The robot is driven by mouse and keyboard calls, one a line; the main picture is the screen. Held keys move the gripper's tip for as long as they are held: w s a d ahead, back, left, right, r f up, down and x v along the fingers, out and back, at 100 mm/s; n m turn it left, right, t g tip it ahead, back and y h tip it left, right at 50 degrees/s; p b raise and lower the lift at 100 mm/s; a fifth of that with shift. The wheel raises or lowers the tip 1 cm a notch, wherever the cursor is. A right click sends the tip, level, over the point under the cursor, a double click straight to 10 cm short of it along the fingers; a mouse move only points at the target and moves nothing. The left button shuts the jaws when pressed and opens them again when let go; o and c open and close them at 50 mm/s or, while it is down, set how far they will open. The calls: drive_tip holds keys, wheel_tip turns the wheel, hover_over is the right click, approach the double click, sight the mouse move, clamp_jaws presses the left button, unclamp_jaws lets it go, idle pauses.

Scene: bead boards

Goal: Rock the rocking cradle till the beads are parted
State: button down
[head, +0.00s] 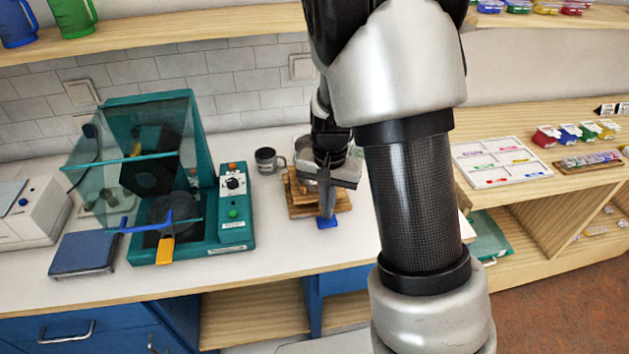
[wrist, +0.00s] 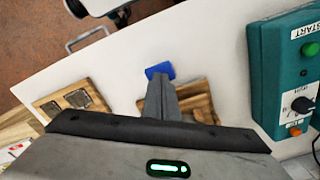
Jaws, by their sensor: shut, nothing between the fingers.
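The wooden piece (head: 302,209) on the white bench, with stacked slats, appears to be the rocking cradle. Part of it shows in the wrist view (wrist: 205,114), mostly covered by my gripper body. I cannot make out the beads in it or whether they are parted.
A teal machine (head: 235,228) with a clear hood stands left, beside a blue pad (head: 84,254). A grey mug (head: 266,160) stands behind. A white bead tray (head: 500,162) is on the right shelf.

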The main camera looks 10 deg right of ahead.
drive_tip(key=shift+f+b, duration=1.45)
drive_tip(key=shift+f, duration=0.5)
drive_tip(key=shift+r+p, duration=1.6)
drive_tip(key=shift+r, duration=0.35)
drive_tip(key=shift+f, duration=0.1)
